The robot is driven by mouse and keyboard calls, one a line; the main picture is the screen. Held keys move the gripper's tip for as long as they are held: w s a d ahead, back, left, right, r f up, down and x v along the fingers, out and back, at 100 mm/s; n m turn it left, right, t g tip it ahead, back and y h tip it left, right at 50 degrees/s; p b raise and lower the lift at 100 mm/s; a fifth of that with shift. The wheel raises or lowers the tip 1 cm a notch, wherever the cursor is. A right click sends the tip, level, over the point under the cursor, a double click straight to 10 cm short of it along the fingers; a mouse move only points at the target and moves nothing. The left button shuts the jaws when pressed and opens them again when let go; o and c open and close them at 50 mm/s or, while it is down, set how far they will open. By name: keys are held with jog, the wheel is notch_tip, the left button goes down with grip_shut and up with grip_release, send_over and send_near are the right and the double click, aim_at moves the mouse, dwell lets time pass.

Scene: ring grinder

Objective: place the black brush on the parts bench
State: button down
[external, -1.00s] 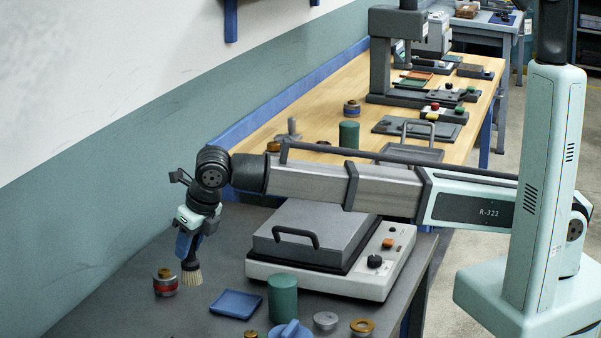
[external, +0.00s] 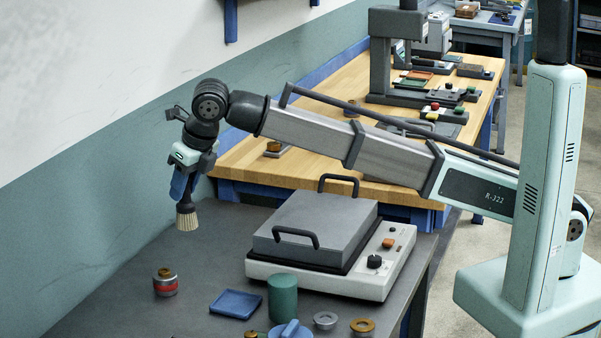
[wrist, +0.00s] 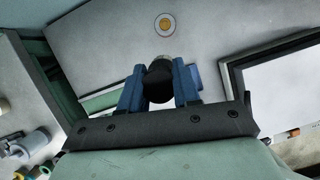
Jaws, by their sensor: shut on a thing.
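My gripper (external: 184,182) has blue fingers and is shut on the black brush (external: 187,207), holding it upright with pale bristles down. The brush is in the air above the far left part of the dark grey bench (external: 130,265). In the wrist view, the black end of the brush (wrist: 158,86) sits between the blue fingers (wrist: 159,88). A second bench (external: 330,145), with a wooden top and blue frame, stands behind the grey one. The pictures carry no label telling which is the parts bench.
A grey-lidded machine (external: 315,240) with a white base and upright handle fills the grey bench's middle. A red-banded tin (external: 165,283), blue tray (external: 236,304) and green cylinder (external: 283,296) stand in front. A press (external: 385,55) and several parts occupy the wooden bench. The wall is on the left.

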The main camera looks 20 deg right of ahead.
jog(key=r, duration=0.2)
jog(key=w+r, duration=0.1)
jog(key=r, duration=0.1)
jog(key=shift+d, duration=0.2)
jog(key=w+d+m, duration=0.1)
jog(key=w+d, duration=0.2)
jog(key=w, duration=0.3)
jog(key=w+d+m+h, duration=0.1)
jog(key=w+d, duration=0.2)
jog(key=w, duration=0.4)
jog(key=w+d+m, duration=0.1)
jog(key=w+d, duration=0.2)
jog(key=w, duration=0.3)
jog(key=w+d+m+h, duration=0.3)
jog(key=w+d+m, duration=0.3)
jog(key=w+d, duration=2.4)
jog(key=w+d+m+h, duration=0.15)
jog(key=w+d, duration=0.25)
jog(key=d, duration=1.1)
jog(key=w+d+m+y, duration=0.1)
jog(key=w+d+m, duration=0.2)
jog(key=d, duration=1.3)
jog(key=shift+h, duration=0.25)
jog(key=shift+a+f, duration=0.2)
jog(key=shift+f, duration=3.6)
jog(key=shift+a+f, duration=0.15)
jog(key=shift+f, duration=3.65)
jog(key=shift+f, duration=0.15)
jog(key=c, duration=0.8)
grip_release()
